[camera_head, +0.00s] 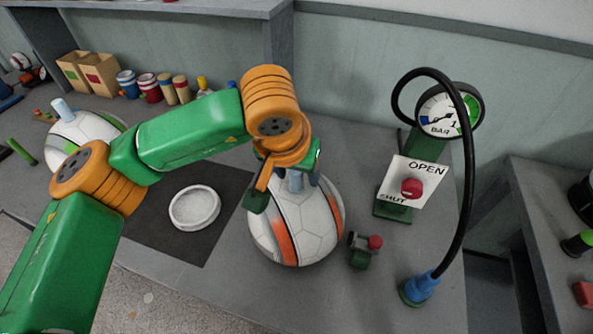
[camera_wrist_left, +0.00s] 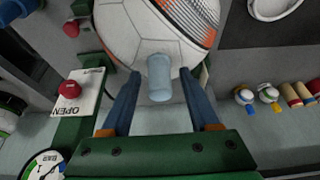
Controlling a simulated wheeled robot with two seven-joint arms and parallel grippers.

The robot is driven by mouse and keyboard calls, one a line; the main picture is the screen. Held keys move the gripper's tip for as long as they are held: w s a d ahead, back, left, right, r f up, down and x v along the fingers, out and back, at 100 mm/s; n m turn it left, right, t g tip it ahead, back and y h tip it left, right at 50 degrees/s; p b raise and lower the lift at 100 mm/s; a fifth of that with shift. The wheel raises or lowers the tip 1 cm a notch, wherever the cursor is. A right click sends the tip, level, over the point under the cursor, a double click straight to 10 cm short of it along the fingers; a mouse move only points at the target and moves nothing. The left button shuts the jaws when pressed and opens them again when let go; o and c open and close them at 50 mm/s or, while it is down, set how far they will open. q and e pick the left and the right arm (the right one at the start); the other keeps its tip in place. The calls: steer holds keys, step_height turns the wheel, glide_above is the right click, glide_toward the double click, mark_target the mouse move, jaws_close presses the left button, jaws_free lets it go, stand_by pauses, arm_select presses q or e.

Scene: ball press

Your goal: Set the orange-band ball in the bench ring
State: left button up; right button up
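The orange-band ball (camera_head: 317,222) is white with orange and dark stripes and sits on the grey bench. A pale blue peg (camera_wrist_left: 160,78) sticks out of its top. My left gripper (camera_head: 288,187) is above the ball. In the left wrist view its two blue fingers (camera_wrist_left: 161,90) stand apart on either side of the peg, with gaps visible. The white bench ring (camera_head: 173,213) lies empty on a dark mat (camera_head: 148,232), left of the ball. My right gripper is not in view.
Another ball (camera_head: 72,132) with a pale blue peg stands at the left. A gauge (camera_head: 441,117), an OPEN/SHUT panel (camera_head: 407,178) and a black hose (camera_head: 467,190) stand at the right. A small red-knobbed fitting (camera_head: 364,252) is close beside the ball. Boxes and cans line the back.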

arm_select(q)
steer(key=shift+r+p, duration=0.35)
steer(key=shift+r, duration=0.3)
steer(key=b+v, duration=0.1)
steer(key=v, duration=1)
steer(key=shift+s+r, duration=0.15)
steer(key=shift+s, duration=0.1)
